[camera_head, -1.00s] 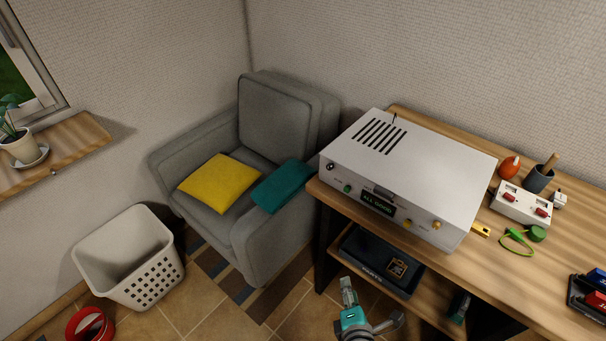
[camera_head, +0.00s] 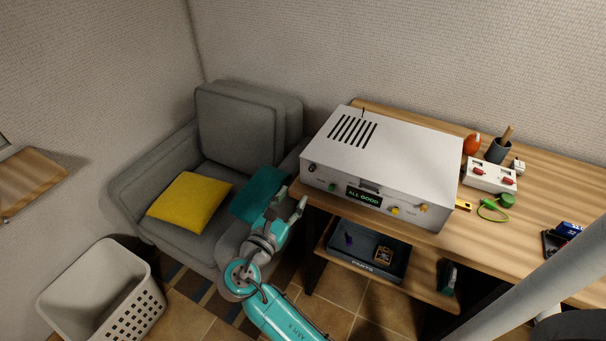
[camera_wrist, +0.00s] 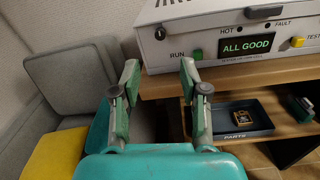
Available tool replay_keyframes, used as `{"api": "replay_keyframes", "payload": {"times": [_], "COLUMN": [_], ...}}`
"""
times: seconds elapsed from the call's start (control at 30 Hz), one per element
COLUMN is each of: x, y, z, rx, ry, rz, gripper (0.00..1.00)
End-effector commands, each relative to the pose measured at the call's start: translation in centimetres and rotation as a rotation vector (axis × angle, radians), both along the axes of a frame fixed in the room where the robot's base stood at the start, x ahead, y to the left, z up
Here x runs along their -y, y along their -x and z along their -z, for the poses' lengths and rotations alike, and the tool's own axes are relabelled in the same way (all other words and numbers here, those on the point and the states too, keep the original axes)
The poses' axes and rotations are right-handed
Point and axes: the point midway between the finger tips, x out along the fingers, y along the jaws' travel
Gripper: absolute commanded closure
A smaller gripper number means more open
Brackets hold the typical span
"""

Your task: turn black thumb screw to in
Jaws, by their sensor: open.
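The white box (camera_head: 385,150) stands on the wooden bench, its display reading ALL GOOD. A small black thumb screw (camera_head: 311,167) sits at the left end of its front face; it also shows in the wrist view (camera_wrist: 159,34), above a RUN label. How far in it is turned I cannot tell. My gripper (camera_head: 292,199) is below and a little left of the screw, apart from it. In the wrist view my gripper (camera_wrist: 159,73) is open and empty, with the screw above the gap between its fingertips.
The armchair (camera_head: 240,125) with yellow (camera_head: 190,202) and teal (camera_head: 259,194) cushions is left of the bench (camera_head: 430,215). A PARTS tray (camera_head: 365,262) is on the lower shelf. A red-switched box (camera_head: 490,175) and a green cable (camera_head: 490,208) lie right of the white box.

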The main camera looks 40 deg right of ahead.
Motion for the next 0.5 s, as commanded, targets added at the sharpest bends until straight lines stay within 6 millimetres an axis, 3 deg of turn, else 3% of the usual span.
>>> {"api": "replay_keyframes", "payload": {"times": [0.5], "x": [7.8], "y": [-3.0], "z": [0.0], "rx": [0.002], "ry": [-0.002], "rz": [0.0], "gripper": [0.56]}}
